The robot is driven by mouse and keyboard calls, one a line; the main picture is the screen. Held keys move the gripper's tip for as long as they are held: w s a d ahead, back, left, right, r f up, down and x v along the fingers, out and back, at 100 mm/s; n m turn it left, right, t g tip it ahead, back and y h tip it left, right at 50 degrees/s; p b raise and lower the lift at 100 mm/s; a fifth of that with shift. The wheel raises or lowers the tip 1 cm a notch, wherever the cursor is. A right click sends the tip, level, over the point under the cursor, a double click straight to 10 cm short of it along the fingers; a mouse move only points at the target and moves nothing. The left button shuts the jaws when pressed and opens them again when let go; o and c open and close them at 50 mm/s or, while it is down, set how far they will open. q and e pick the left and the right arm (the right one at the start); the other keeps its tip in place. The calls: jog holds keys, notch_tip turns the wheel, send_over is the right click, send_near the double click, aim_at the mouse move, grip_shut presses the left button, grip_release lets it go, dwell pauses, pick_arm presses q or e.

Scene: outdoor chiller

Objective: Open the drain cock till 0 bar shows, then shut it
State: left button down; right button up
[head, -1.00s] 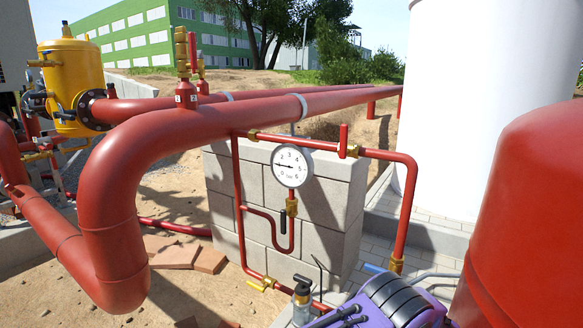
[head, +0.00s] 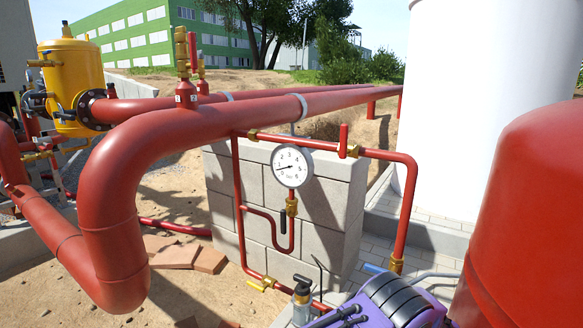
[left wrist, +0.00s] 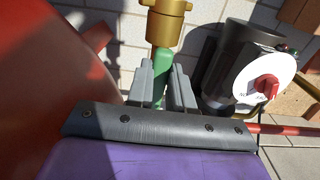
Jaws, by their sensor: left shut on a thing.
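My left gripper (left wrist: 162,88) is shut on a green handle (left wrist: 162,68) below a brass cock body (left wrist: 166,24) in the left wrist view. In the head view only the back of this purple and grey gripper shows at the bottom, and it hides the handle. The round white pressure gauge (head: 291,166) hangs below the large red pipe. Its black needle points left and slightly down, a little under 1 bar. My right gripper is not in view.
A large red vessel (head: 530,220) stands close on the right. A thick red pipe (head: 110,220) bends down on the left. A block wall (head: 335,210) stands behind the gauge. A black device with a red knob (left wrist: 266,86) is beside my left gripper.

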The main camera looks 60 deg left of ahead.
pick_arm(q)
jog(key=shift+w+a+r, duration=0.1)
jog(key=shift+w+r, duration=0.1)
jog(key=shift+w, duration=0.05)
dwell(0.5)
jog(key=w+a+m+b, duration=0.2)
jog(key=a+m+b, duration=0.3)
jog(key=m, duration=1.3)
jog(key=shift+w+a+b, duration=0.2)
jog(key=shift+a+b, duration=0.2)
jog(key=shift+a, duration=0.55)
jog(key=c, duration=0.9)
grip_release()
jog(key=shift+f, duration=0.1)
jog(key=o, duration=0.5)
jog(key=shift+f, duration=0.1)
jog(key=shift+c, duration=0.2)
